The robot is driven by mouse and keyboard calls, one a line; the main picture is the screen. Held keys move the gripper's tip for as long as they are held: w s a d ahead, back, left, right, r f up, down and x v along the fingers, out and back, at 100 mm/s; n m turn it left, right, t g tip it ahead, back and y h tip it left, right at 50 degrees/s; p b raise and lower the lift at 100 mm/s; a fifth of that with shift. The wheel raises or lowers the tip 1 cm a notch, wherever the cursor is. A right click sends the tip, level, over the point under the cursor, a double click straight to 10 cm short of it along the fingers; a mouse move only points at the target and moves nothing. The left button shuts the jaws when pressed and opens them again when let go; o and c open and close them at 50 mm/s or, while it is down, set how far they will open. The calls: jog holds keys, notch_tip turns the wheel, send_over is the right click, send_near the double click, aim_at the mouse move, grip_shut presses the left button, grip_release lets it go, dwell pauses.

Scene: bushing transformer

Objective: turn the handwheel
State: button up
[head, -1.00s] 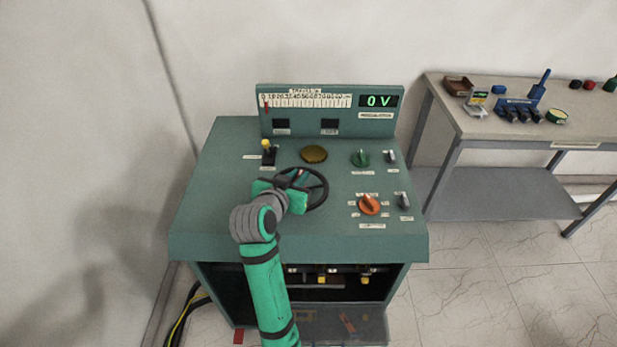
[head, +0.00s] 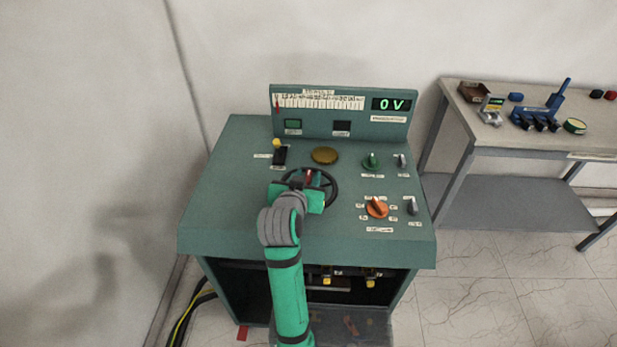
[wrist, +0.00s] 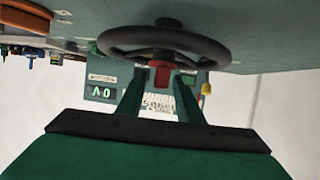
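The black handwheel (head: 333,196) is on the sloped top of the green console, partly hidden by my gripper in the head view. In the wrist view its dark rim (wrist: 215,50) crosses the top, with a red piece (wrist: 161,76) under its hub. My gripper (head: 308,182) is at the near side of the wheel. In the wrist view the two fingers of my gripper (wrist: 160,80) stand apart, one on each side of the red piece. Small gaps seem to show beside it; contact is unclear.
The console display (head: 391,104) reads 0 V, and a red pointer (head: 277,105) is at the scale's left end. A yellow-tipped lever (head: 278,148), green knob (head: 371,161) and orange knob (head: 377,207) surround the wheel. A bench (head: 500,140) stands right.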

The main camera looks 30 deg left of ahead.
jog(key=v, duration=1)
jog(key=shift+s+r, duration=0.15)
jog(key=shift+s, duration=0.2)
jog(key=shift+w+d, duration=0.1)
